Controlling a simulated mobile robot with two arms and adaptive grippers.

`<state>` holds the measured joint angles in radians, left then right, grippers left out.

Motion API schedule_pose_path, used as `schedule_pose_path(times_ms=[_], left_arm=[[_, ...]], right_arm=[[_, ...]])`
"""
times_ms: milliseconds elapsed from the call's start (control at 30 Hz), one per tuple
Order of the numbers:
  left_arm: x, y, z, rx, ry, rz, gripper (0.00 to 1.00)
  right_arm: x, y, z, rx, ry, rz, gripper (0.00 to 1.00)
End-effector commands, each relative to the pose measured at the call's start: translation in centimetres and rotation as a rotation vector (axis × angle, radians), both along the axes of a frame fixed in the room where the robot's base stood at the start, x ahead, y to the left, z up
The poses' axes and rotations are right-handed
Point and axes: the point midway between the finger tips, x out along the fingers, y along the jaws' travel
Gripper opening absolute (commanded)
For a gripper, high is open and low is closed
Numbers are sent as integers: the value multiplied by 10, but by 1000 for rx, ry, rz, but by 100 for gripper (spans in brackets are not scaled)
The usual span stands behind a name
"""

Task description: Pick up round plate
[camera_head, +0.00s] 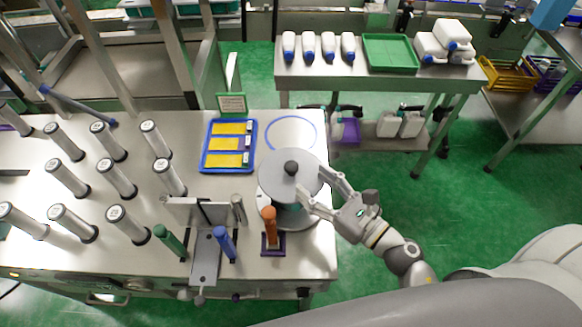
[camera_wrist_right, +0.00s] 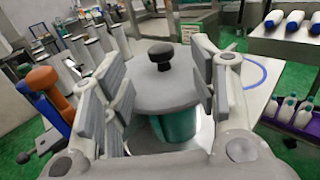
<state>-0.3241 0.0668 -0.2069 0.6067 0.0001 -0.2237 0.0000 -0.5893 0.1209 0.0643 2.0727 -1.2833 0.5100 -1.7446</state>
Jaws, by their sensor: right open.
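The round plate (camera_head: 303,172) is a grey disc with a black knob (camera_head: 291,168) on top. It sits over a teal-green cylinder (camera_wrist_right: 180,125) at the right end of the steel table. My right gripper (camera_head: 318,192) reaches in from the right with its fingers spread at the plate's right side. In the right wrist view the plate (camera_wrist_right: 165,90) lies between and ahead of the open fingers. Whether a finger touches the plate's rim, I cannot tell. My left gripper is not in view.
An orange-handled tool (camera_head: 269,224) stands close to the gripper, beside a blue-handled one (camera_head: 225,243) and a green-handled one (camera_head: 169,240). A blue tray (camera_head: 203,167) with yellow strips lies behind. Several grey cylinders stand at left. A blue ring (camera_head: 290,117) marks bare table behind the plate.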

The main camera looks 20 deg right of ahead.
Motion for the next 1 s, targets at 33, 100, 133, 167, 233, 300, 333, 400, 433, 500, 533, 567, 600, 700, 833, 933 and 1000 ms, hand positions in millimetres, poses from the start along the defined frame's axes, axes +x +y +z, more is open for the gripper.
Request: schedule_pose_path(times_ms=[33,100,133,167,233,300,333,400,433,500,533,567,600,700,833,933,1000], left_arm=[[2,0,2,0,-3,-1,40],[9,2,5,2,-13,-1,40],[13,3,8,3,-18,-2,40],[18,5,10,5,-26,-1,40],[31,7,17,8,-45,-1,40],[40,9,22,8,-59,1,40],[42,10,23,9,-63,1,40],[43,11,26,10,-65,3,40],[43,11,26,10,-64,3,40],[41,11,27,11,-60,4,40],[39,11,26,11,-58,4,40],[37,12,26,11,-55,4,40],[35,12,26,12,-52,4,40],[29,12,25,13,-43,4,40],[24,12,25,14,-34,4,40],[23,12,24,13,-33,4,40],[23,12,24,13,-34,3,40]], right_arm=[[2,1,1,0,-1,-1,54],[7,4,2,1,0,-2,54],[11,5,2,3,-1,-2,54],[14,7,3,3,-2,-2,54],[24,13,4,3,-1,-1,54],[33,18,3,3,-1,-2,54],[36,19,3,3,-1,-1,54],[42,23,2,3,1,-1,54],[45,24,2,2,0,-1,54],[47,26,1,1,0,-1,54],[48,26,0,1,0,-1,54],[48,27,0,0,1,-1,54],[48,27,-1,0,1,-1,54],[48,27,-1,0,1,-1,54],[48,26,-1,1,0,-1,43],[48,26,-1,1,0,-1,30],[48,26,-1,1,0,-1,21]])
